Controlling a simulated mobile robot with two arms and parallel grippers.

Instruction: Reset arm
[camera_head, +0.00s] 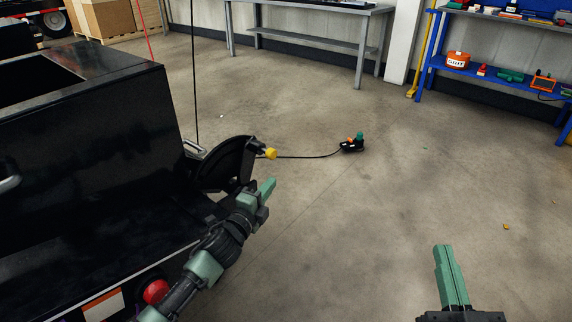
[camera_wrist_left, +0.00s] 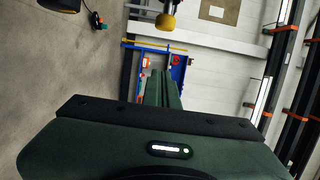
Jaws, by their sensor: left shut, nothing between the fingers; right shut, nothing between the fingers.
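My left gripper (camera_head: 267,188) is at the end of the arm that comes in from the lower left in the head view. It is shut and empty, beside the black round-edged part (camera_head: 228,165) at the trailer's corner. Its closed green fingers also show in the left wrist view (camera_wrist_left: 162,88). My right gripper (camera_head: 444,250) is at the lower right of the head view, shut and empty, above bare floor. The black trailer (camera_head: 90,140) fills the left side of the head view.
A yellow plug-like end (camera_head: 270,153) sticks out near my left gripper. A black cable runs from there to a small black device (camera_head: 352,145) with a green top on the floor. A grey workbench (camera_head: 310,50) and a blue shelf (camera_head: 490,76) stand behind.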

